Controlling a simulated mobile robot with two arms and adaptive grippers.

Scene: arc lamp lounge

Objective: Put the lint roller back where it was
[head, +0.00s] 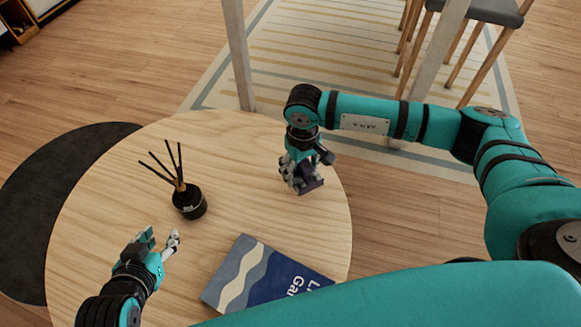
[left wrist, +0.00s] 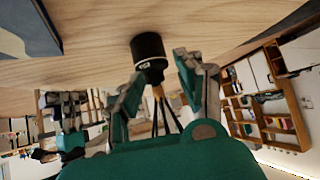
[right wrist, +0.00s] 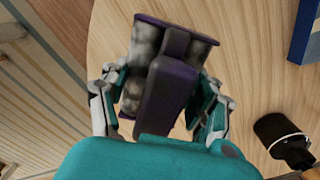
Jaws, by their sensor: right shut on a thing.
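The lint roller (head: 311,187), dark purple with mottled grey parts, is in my right gripper (head: 303,176) over the right part of the round wooden table (head: 240,150). In the right wrist view the lint roller (right wrist: 168,85) sits between the two fingers, its purple bar facing the camera. I cannot tell whether its underside touches the tabletop. My left gripper (head: 160,239) is open and empty over the table's left front part. In the left wrist view its fingers (left wrist: 155,85) are spread, with nothing between them.
A black reed diffuser (head: 190,202) with several sticks stands left of centre, beyond my left gripper. A blue-and-grey book (head: 265,275) lies at the table's front. The wood between diffuser and right gripper is clear. A pale post (head: 239,60) rises behind the table.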

